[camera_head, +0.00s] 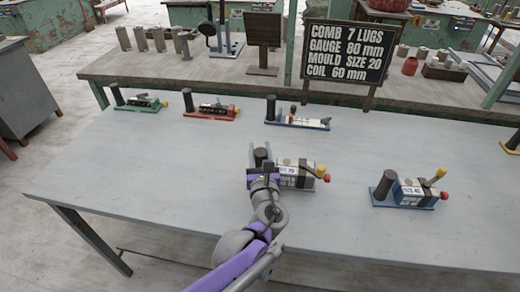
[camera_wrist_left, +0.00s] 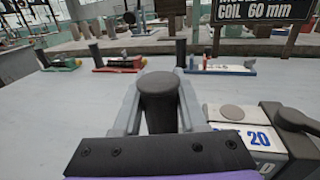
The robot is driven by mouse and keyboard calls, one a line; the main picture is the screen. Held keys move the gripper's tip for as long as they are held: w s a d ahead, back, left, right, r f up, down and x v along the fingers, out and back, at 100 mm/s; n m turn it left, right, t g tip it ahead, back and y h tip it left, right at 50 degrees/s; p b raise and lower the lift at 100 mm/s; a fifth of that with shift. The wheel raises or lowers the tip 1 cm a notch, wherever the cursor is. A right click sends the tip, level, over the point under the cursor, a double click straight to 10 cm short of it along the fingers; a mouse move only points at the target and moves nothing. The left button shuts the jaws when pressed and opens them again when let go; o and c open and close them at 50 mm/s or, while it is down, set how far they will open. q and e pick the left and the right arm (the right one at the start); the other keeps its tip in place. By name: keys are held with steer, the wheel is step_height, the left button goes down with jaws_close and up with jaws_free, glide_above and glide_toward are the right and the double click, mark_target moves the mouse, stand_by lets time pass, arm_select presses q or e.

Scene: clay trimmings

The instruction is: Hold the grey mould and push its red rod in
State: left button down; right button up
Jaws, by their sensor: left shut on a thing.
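My left gripper (camera_head: 264,172) is shut on this cylinder, one finger on each side. Red and yellow knobs (camera_head: 326,178) show close together at the mould's right end; how far the red rod stands out is too small to tell. My right gripper is out of view.
A blue-based mould (camera_head: 408,193) stands to the right, with a yellow-tipped lever and red knob. Green (camera_head: 138,102), red (camera_head: 211,110) and blue (camera_head: 297,121) based devices stand along the back. A sign (camera_head: 347,50) reads MOULD SIZE 20. The table's left front is clear.

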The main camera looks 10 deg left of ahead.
arm_select(q)
steer(key=shift+f+b, duration=0.75)
steer(key=shift+f, duration=0.65)
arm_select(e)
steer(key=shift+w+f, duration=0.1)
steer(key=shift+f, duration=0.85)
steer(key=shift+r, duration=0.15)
arm_select(q)
steer(key=shift+f, duration=0.15)
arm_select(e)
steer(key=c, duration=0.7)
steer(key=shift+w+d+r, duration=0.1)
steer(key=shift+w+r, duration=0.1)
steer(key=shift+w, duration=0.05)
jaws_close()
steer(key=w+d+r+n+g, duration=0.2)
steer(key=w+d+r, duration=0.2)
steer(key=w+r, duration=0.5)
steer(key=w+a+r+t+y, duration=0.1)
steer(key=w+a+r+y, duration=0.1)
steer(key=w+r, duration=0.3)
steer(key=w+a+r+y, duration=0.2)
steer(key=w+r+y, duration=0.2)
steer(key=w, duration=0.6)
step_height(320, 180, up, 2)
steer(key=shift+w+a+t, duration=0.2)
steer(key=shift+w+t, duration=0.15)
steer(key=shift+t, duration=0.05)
